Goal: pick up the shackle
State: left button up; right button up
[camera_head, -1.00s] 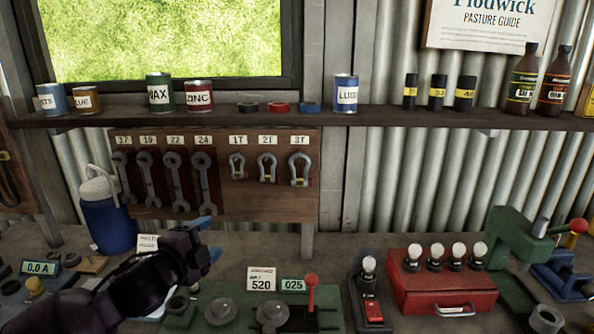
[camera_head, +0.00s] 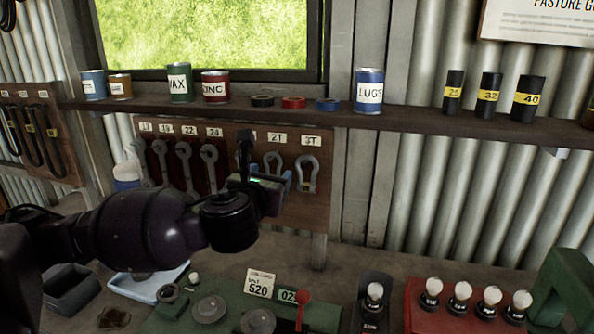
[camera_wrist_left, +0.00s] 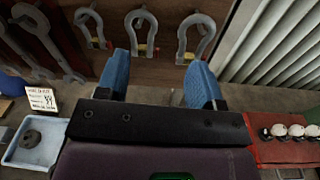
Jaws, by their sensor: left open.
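Metal shackles hang on the wooden board under labels. In the head view the 2T shackle (camera_head: 273,161) and the 3T shackle (camera_head: 307,174) show; the 1T place is hidden behind my left gripper (camera_head: 270,181). The wrist view shows a left shackle (camera_wrist_left: 90,28), a middle shackle (camera_wrist_left: 141,31) and a right shackle (camera_wrist_left: 195,38), with bits of red and yellow by the last two. My left gripper's blue fingers are open and empty, pointing at the board in front of the shackles. Its gap (camera_wrist_left: 160,72) lies below the middle and right shackles. My right gripper is out of view.
Several wrenches (camera_head: 184,165) hang left of the shackles. The shelf (camera_head: 430,118) above carries cans, tape rolls and black cylinders. Below, the bench holds a green machine with a red lever (camera_head: 303,298), a red case (camera_head: 415,318) and a pale blue tray (camera_head: 140,288).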

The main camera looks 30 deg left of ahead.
aim_at(273, 157)
pick_arm(q)
jog(key=shift+m+y, duration=0.4)
jog(key=shift+m, duration=0.5)
jog(key=x, duration=0.3)
jog(key=a+x, duration=0.1)
jog(key=x, duration=0.2)
jog(key=a+p+x, duration=0.1)
jog(key=x, duration=0.2)
jog(key=shift+s+f, duration=0.1)
jog(key=shift+w+a+f, duration=0.1)
jog(key=shift+w+a, duration=0.05)
jog(key=shift+w, duration=0.35)
jog(key=c, duration=0.7)
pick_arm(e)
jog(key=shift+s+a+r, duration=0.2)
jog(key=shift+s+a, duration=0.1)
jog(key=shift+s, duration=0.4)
